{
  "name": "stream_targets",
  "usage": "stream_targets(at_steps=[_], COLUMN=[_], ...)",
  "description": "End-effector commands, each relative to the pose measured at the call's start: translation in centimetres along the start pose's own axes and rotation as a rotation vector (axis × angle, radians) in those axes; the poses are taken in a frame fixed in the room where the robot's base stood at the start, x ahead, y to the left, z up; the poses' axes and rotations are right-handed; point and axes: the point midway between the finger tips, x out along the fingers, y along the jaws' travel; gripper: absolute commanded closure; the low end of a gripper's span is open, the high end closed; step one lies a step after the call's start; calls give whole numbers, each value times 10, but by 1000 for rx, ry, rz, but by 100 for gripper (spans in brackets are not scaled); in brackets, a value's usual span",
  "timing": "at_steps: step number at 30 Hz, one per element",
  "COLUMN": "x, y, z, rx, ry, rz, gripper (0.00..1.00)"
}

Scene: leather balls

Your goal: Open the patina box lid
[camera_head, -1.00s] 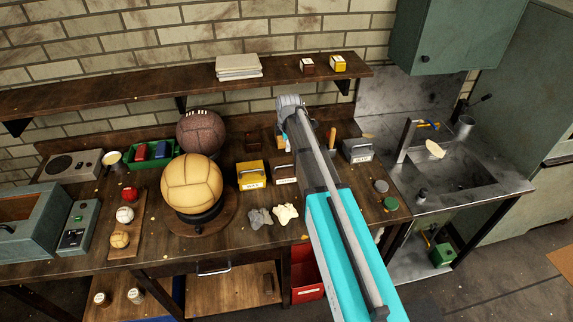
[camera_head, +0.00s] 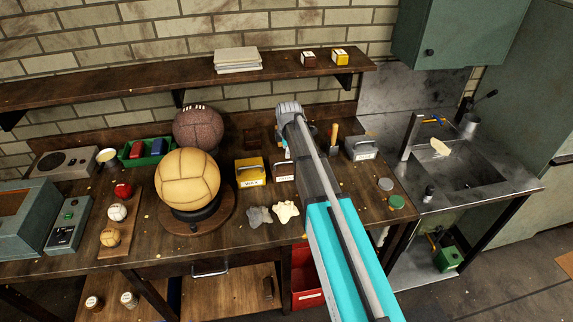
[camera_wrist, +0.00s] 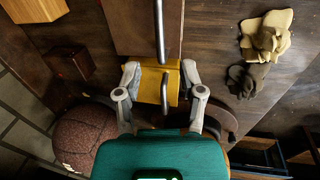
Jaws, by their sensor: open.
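Three lidded, labelled boxes with handles stand on the bench in the head view: a yellow box (camera_head: 249,166), a brown box (camera_head: 282,170) partly hidden by my arm, and a grey box (camera_head: 363,149) to the right. In the wrist view my gripper (camera_wrist: 160,74) is open and empty. The yellow box (camera_wrist: 149,84) with its bar handle shows between the spread fingers, apparently below them. The brown box (camera_wrist: 140,22) and its handle lie just beyond the fingertips. Lids look shut.
A tan ball (camera_head: 187,180) on a round stand and a dark brown ball (camera_head: 198,128) are left of the boxes. Crumpled cloths (camera_head: 286,211) lie in front. A wall shelf (camera_head: 150,88) runs behind, and a sink (camera_head: 465,172) is at right.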

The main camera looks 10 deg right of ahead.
Motion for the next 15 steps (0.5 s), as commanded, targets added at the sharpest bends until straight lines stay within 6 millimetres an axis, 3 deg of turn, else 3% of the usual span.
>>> stream_targets(at_steps=[15], x=[45], y=[0], z=[1], rx=[1], ry=[0], rz=[0], gripper=[49])
